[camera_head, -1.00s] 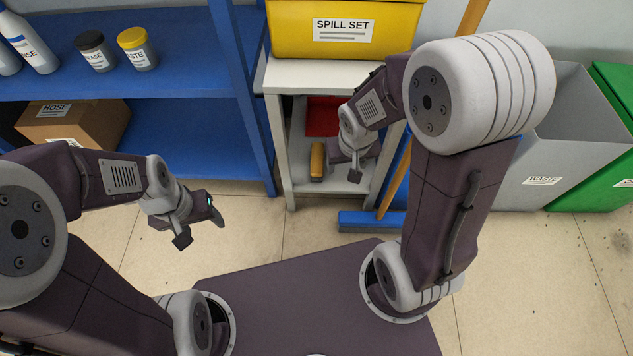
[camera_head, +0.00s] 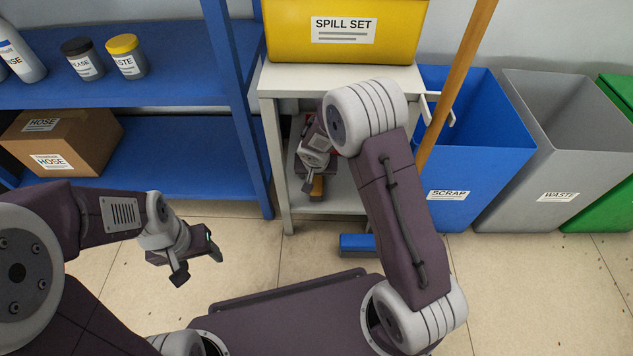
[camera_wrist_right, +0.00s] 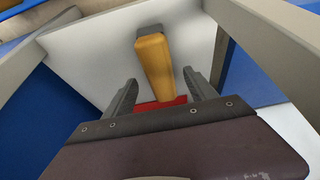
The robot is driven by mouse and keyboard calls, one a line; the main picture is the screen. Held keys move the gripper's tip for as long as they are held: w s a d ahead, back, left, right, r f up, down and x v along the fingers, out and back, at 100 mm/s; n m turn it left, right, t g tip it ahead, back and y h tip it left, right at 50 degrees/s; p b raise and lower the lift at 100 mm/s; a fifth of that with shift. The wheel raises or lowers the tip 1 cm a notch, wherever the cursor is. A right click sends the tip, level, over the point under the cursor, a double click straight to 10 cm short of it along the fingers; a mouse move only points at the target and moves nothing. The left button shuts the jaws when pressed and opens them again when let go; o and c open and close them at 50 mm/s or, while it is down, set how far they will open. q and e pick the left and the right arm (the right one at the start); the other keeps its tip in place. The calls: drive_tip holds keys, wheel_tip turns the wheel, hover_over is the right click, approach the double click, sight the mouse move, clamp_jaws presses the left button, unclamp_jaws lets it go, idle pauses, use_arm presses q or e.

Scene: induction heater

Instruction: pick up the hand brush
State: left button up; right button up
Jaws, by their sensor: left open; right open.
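The hand brush (camera_head: 317,187) has an orange-yellow handle and lies on the lower shelf of the grey cart (camera_head: 272,150). The head view shows only its near end; my right arm covers the rest. In the right wrist view the brush (camera_wrist_right: 155,62) lies ahead, between the lines of the open fingers, with a small grey part at its far end. My right gripper (camera_wrist_right: 160,80) is open and empty, inside the cart over the brush; I cannot tell whether it touches it. My left gripper (camera_head: 198,262) is open and empty, over the floor at the left.
A red flat thing (camera_wrist_right: 160,104) lies by the brush. The cart's legs and top shelf frame my right arm closely. A yellow spill set box (camera_head: 345,45) stands on top. A broom (camera_head: 458,85) leans at the right before blue and grey bins. A blue shelf (camera_head: 170,92) stands left.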

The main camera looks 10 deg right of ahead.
sight(316, 177)
drive_tip(key=b+x, duration=0.1)
drive_tip(key=x, duration=0.3)
drive_tip(key=shift+b, duration=0.3)
drive_tip(key=shift+w+f, duration=0.2)
drive_tip(key=shift+f, duration=0.1)
drive_tip(key=shift+c, duration=0.3)
clamp_jaws()
drive_tip(key=shift+r, duration=0.2)
